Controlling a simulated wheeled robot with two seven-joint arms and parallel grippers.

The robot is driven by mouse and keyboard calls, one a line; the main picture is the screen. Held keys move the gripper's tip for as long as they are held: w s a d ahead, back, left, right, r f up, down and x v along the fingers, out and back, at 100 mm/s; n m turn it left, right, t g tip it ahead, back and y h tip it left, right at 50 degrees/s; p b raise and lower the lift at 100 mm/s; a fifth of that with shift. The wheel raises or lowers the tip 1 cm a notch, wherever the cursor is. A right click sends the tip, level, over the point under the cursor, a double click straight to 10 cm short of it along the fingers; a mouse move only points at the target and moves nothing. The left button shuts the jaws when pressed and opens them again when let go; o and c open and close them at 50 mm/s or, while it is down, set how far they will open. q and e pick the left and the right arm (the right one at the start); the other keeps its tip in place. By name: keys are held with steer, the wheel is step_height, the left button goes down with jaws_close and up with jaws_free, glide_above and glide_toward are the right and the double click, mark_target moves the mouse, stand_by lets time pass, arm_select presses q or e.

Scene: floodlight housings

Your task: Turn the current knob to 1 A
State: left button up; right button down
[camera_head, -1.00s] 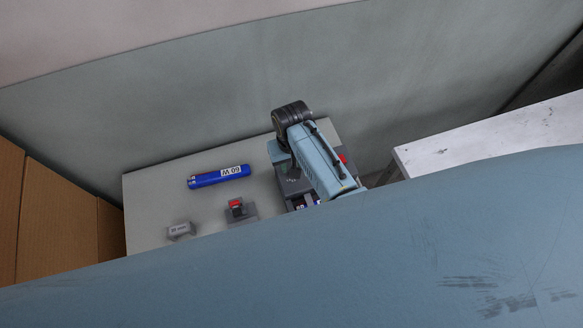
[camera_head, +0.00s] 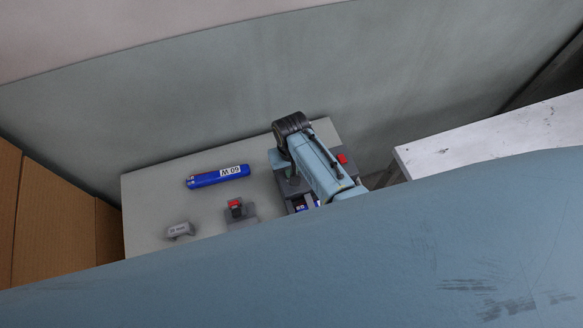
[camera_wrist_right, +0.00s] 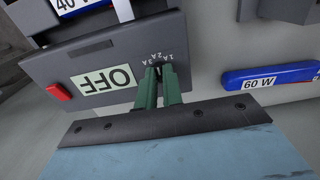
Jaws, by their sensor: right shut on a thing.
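The power unit (camera_wrist_right: 105,45) is a dark grey box with an OFF label (camera_wrist_right: 107,81) and a red button (camera_wrist_right: 59,92); in the head view its red button (camera_head: 342,158) shows beside my arm. The current knob (camera_wrist_right: 157,72) is mostly hidden between my fingertips, with a scale reading 1A, 2A and 3A beside it. My right gripper (camera_wrist_right: 158,76) is shut on the knob with its green fingers. In the head view, my right gripper (camera_head: 285,172) is over the unit, its fingers mostly hidden. My left gripper is not in view.
A blue 60 W cylinder (camera_head: 218,176) lies on the grey table (camera_head: 150,190). A small grey block (camera_head: 180,230) and a grey piece with a red top (camera_head: 238,212) stand near its front. A pale table (camera_head: 490,135) is to the right, brown boxes (camera_head: 55,220) to the left.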

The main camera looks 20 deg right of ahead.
steer(key=shift+m, duration=0.3)
steer(key=shift+r+m+p, duration=0.1)
steer(key=shift+m+p, duration=0.35)
steer(key=shift+m, duration=0.85)
steer(key=m, duration=0.5)
steer(key=shift+m, duration=0.3)
steer(key=c, duration=1.5)
jaws_free()
steer(key=shift+c, duration=0.2)
steer(key=shift+r, duration=3.7)
